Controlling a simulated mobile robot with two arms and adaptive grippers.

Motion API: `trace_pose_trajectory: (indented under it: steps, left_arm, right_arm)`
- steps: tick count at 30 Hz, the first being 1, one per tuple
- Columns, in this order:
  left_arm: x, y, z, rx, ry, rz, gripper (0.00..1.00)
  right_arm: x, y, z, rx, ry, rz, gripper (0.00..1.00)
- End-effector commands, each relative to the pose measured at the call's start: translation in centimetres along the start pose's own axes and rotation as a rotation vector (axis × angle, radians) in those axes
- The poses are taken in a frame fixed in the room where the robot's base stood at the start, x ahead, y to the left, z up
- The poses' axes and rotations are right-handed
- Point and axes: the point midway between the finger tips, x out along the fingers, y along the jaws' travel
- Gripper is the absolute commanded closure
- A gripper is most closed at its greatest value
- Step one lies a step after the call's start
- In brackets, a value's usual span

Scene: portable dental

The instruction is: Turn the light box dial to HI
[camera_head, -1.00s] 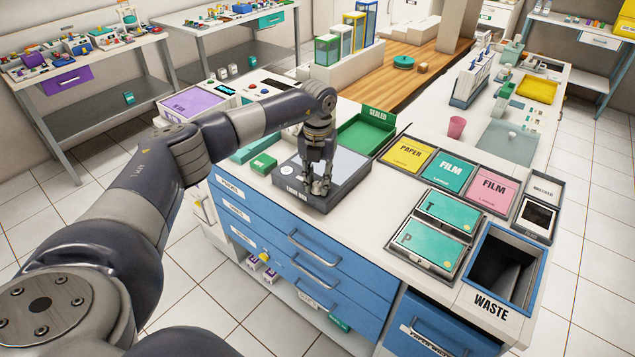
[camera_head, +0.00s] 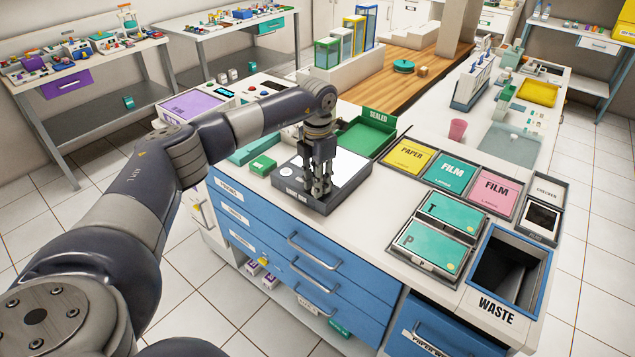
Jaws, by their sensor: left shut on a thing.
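The light box (camera_head: 299,188) is a dark, flat box on the near left part of the white counter, with a bright white panel on top. A small round white mark shows on its left part, and a label I can barely read is on its front side. My left gripper (camera_head: 321,191) points down over the front part of the box, with its fingers shut on the dial. The fingers hide the dial, so its setting cannot be read. My right gripper is not in view.
A green SEALED tray (camera_head: 366,137) stands behind the box, and a small green box (camera_head: 263,166) lies to its left. Bare counter lies between.

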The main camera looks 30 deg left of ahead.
Motion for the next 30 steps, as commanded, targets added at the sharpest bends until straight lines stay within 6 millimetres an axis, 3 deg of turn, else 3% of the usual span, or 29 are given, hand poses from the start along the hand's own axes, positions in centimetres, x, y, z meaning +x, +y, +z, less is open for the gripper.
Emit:
trace_pose_trajectory:
  steps: [15, 16, 19, 30]
  left_arm:
    - [-0.06, 0.02, 0.04, 0.023, -0.001, 0.001, 1.0]
    - [-0.06, 0.02, 0.04, 0.023, -0.001, 0.001, 0.74]
    - [-0.05, 0.02, 0.03, 0.022, -0.001, 0.001, 0.54]
    - [-0.34, 0.01, 0.05, 0.021, -0.001, 0.001, 0.54]
  right_arm:
    - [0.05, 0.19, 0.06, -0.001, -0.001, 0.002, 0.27]
    - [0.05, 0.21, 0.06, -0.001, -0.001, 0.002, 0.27]
    - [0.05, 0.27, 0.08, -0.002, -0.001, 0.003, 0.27]
    - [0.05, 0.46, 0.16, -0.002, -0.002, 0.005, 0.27]
